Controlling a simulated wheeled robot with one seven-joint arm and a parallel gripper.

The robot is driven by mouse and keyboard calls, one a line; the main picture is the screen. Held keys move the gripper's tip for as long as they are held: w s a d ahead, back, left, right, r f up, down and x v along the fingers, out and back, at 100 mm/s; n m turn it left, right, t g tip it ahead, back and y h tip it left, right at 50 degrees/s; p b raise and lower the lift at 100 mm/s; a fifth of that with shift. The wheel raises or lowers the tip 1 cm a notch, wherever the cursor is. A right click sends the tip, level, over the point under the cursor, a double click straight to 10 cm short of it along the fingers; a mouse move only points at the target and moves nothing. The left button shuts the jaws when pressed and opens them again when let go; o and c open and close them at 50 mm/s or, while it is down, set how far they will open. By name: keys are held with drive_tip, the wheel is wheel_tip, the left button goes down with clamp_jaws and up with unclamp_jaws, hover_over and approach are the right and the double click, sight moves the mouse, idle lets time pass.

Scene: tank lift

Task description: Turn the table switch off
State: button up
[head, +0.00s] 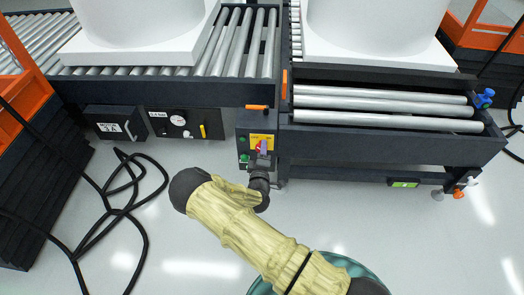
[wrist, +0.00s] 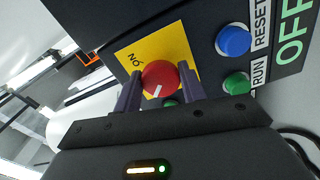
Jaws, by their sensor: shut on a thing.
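The table switch is a round red knob (wrist: 161,76) with a white pointer mark, on a yellow plate (wrist: 127,50) marked ON. In the wrist view the mark points down towards my gripper, away from the ON label. My gripper (wrist: 160,86) is shut on the knob, one dark finger on each side. In the head view my gripper (head: 262,160) is at the front of the dark control box (head: 243,124), over the yellow plate (head: 265,138), and hides part of the knob. Large green letters OFF (wrist: 293,42) show on the panel.
A blue RESET button (wrist: 233,40) and a green RUN button (wrist: 237,83) sit beside the plate. Roller tables (head: 390,145) stand behind, with white tanks (head: 150,25) on them. A black cable (head: 120,212) lies on the floor at left.

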drive_tip(key=o, duration=1)
drive_tip(key=s+p, duration=0.1)
drive_tip(key=s, duration=0.4)
drive_tip(key=s+p, duration=0.2)
drive_tip(key=s, duration=0.4)
drive_tip(key=s+p, duration=0.2)
drive_tip(key=s, duration=0.4)
drive_tip(key=shift+s+a, duration=0.25)
drive_tip(key=shift+a, duration=0.05)
drive_tip(key=shift+w, duration=0.1)
